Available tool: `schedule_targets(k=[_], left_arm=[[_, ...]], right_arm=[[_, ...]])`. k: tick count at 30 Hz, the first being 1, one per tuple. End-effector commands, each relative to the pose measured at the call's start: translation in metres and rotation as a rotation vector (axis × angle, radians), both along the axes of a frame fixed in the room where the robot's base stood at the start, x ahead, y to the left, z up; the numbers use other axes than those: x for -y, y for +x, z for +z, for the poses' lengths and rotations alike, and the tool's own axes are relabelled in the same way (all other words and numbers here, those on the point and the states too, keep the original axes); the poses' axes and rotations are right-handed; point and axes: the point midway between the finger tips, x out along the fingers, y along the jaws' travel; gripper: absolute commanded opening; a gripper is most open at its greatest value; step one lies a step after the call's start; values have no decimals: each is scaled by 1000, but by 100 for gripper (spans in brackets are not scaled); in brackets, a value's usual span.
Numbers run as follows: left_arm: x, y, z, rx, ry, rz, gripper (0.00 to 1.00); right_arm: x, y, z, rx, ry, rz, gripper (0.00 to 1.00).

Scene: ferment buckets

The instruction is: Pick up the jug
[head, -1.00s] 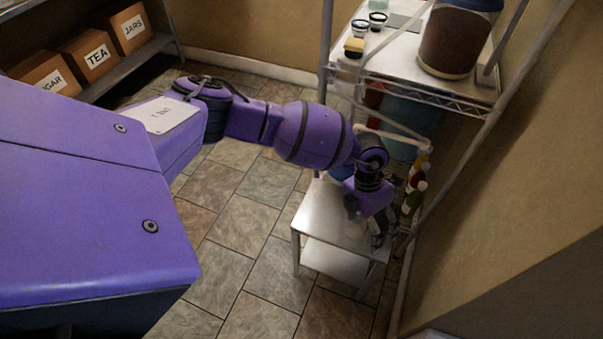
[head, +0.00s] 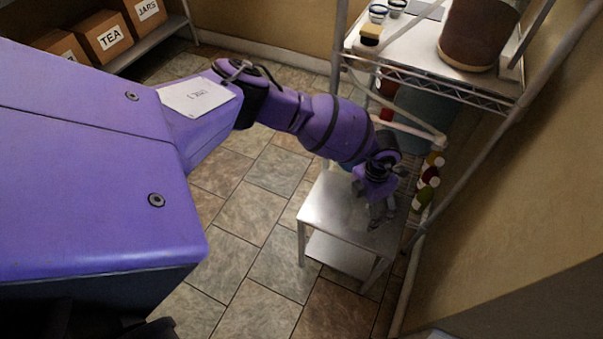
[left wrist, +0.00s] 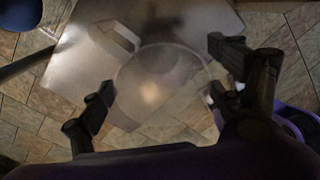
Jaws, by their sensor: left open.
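A clear, see-through jug (left wrist: 150,76) shows in the left wrist view as a faint round rim above a small metal table (left wrist: 75,72). A pale angular part, perhaps its handle or spout, shows at upper left of the rim. My left gripper (left wrist: 165,90) is open, with one finger on each side of the rim. I cannot tell whether the fingers touch the jug. In the head view my left gripper (head: 380,212) points down over the right part of the table (head: 325,205), and the jug is hard to make out. My right gripper is not in view.
A wire rack (head: 435,82) stands behind the table, holding a large brown-filled jar (head: 475,35) and small jars. Several bottles (head: 427,183) stand close to the right of my gripper. Labelled boxes (head: 103,37) sit on a far-left shelf. Tiled floor (head: 245,215) left of the table is clear.

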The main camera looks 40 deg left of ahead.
Motion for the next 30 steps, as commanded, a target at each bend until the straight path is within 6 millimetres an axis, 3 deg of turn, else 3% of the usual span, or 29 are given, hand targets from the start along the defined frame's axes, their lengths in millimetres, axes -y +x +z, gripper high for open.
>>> schedule_targets(k=[4,15,25,30], left_arm=[[0,0,0,0,0,0,84],[0,1,1,1,0,0,36],[1,2,7,3,-1,-1,34],[1,3,30,6,-2,-3,34]], right_arm=[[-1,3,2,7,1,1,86],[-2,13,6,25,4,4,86],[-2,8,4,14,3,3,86],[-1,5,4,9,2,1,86]])
